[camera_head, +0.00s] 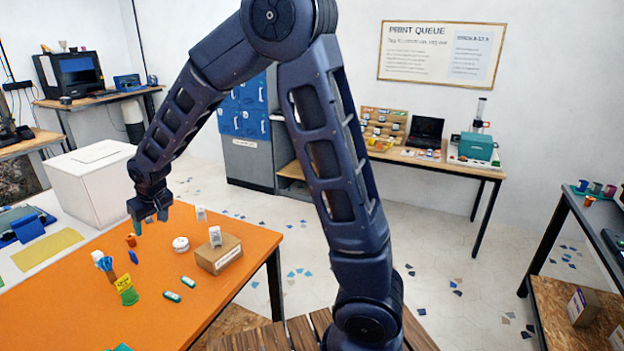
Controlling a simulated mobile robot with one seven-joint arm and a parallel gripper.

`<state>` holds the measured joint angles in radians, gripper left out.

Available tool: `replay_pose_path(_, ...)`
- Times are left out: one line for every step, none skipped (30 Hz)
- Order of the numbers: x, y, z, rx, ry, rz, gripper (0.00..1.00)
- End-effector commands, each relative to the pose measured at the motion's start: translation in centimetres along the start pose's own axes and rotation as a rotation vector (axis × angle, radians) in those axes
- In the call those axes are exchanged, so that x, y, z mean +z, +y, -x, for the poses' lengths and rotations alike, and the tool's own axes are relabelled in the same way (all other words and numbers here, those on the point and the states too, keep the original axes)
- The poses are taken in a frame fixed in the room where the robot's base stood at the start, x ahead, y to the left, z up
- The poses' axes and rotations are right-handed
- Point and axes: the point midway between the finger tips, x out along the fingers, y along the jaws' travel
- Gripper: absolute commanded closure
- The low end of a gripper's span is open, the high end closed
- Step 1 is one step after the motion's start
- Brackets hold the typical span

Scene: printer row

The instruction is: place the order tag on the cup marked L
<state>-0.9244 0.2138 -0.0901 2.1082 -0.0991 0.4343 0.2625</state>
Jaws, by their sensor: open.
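My gripper (150,212) hangs over the far part of the orange table (235,292), fingers pointing down. It is open; the gap between its fingers is small in view, and I see nothing clearly held. A green cup-like holder (128,295) with a yellow label (124,282) stands near the table's left front. Small white upright pieces stand on the table (201,213) and on a cardboard box (215,236). Two small green-and-white pieces (172,296) (188,282) lie in front of the box. I cannot read an L or tell which piece is the order tag.
The cardboard box (220,258) sits near the table's right edge. A white round piece (181,244), a small orange piece (131,240), a blue piece (133,257) and a brown holder with blue tops (106,267) stand nearby. A large white box (88,185) is at the left.

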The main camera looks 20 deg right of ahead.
Motion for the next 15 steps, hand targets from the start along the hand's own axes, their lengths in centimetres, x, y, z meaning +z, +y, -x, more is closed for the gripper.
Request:
replay_pose_path(0.3, 2.5, 1.9, 0.009, 0.005, -0.031, 0.36)
replay_pose_path(0.6, 3.7, 2.9, 0.015, 0.005, -0.046, 0.36)
replay_pose_path(1.0, 5.3, 4.1, 0.021, 0.006, -0.064, 0.36)
replay_pose_path(1.4, 6.5, 5.0, 0.027, 0.005, -0.08, 0.36)
replay_pose_path(1.8, 7.6, 6.0, 0.032, 0.006, -0.095, 0.36)
replay_pose_path(2.5, 9.1, 7.2, 0.039, 0.006, -0.114, 0.36)
replay_pose_path(3.0, 10.1, 8.2, 0.044, 0.006, -0.128, 0.36)
replay_pose_path(3.5, 11.2, 9.0, 0.049, 0.006, -0.142, 0.36)
replay_pose_path(4.3, 12.5, 10.2, 0.057, 0.006, -0.161, 0.36)
replay_pose_path(4.9, 13.5, 11.2, 0.062, 0.007, -0.175, 0.36)
replay_pose_path(5.6, 14.4, 12.0, 0.068, 0.007, -0.189, 0.36)
replay_pose_path(6.4, 15.6, 13.2, 0.075, 0.008, -0.207, 0.36)
replay_pose_path(7.2, 16.5, 14.0, 0.081, 0.007, -0.221, 0.36)
replay_pose_path(7.9, 17.3, 14.9, 0.086, 0.008, -0.235, 0.36)
replay_pose_path(8.9, 18.3, 16.0, 0.094, 0.01, -0.254, 0.36)
